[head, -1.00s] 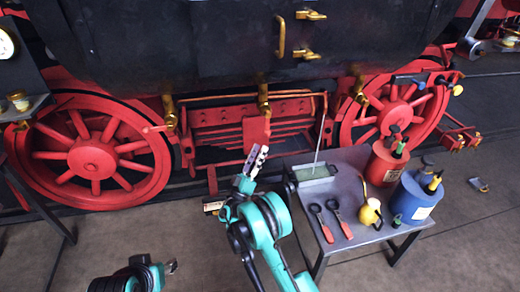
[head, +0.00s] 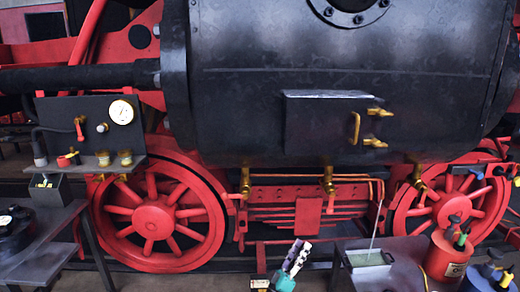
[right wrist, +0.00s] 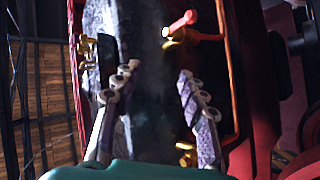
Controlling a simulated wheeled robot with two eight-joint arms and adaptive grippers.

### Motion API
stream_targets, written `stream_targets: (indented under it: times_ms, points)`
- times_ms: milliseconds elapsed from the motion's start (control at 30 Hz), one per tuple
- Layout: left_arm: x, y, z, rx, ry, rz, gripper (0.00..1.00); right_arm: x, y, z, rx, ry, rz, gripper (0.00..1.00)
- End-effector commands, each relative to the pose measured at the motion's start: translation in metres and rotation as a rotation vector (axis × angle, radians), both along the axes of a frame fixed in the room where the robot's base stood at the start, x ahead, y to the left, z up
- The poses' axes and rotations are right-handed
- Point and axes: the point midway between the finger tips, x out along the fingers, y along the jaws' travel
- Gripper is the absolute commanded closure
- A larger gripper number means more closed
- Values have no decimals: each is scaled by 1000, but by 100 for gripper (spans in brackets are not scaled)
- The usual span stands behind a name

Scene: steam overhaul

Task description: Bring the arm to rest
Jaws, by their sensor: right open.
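My right gripper (head: 298,258) shows at the bottom centre of the head view, in front of the locomotive's lower frame. Only its pale, patterned fingers and a bit of teal body show there. In the right wrist view its two fingers (right wrist: 158,85) stand apart with nothing between them, so it is open and empty. Beyond them are the dark boiler side (right wrist: 150,45) and a red-handled brass valve (right wrist: 178,28). My left gripper is outside these views.
The black locomotive boiler (head: 250,110) with red wheels (head: 155,220) fills the background. A small table (head: 405,250) at the lower right carries a tray (head: 368,260), a red can (head: 447,255) and a blue can (head: 485,280). A gauge panel (head: 75,120) stands at left.

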Motion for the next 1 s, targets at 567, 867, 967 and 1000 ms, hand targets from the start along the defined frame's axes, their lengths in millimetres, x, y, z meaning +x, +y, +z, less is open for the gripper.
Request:
stream_targets:
  times_ms: [567,867,967,1000]
  points:
    - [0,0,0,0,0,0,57,6,-57,38,167,177,-92,58]
    - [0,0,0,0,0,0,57,-21,-115,67,381,417,-160,58]
    - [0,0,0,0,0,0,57,-46,-134,72,482,533,-167,58]
    - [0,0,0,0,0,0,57,-57,-140,73,522,578,-166,58]
